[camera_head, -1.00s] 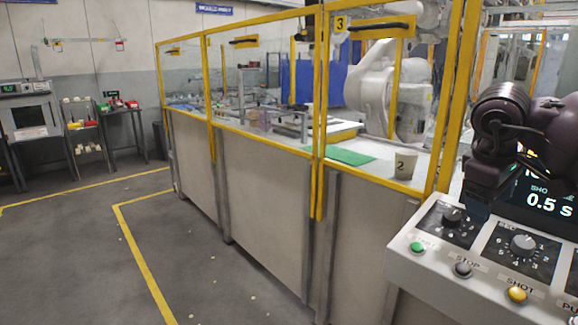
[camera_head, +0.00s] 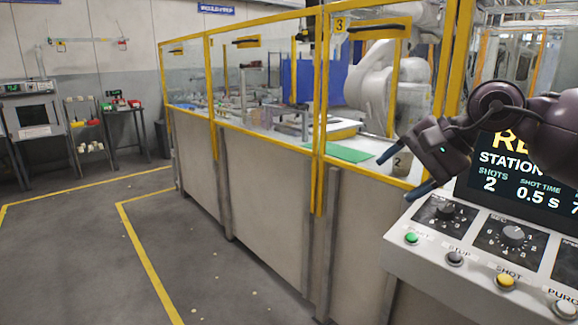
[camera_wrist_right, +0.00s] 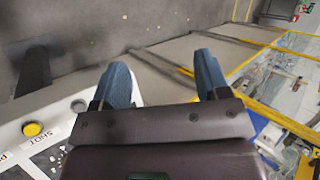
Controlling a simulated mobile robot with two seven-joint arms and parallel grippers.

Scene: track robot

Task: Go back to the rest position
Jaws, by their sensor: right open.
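My right gripper (camera_head: 404,173) is in the air above the left end of the control panel (camera_head: 400,262), in front of the yellow-framed fence. Its two blue fingers are spread apart, with nothing between them. In the right wrist view the open fingers (camera_wrist_right: 161,68) also show empty, with floor and fence behind them. The panel's yellow button (camera_wrist_right: 32,129) lies to the left there, apart from the fingers. My left gripper is not in view.
The panel carries a green button (camera_head: 411,238), knobs and a lit display (camera_head: 525,172). Open floor (camera_head: 70,255) lies left.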

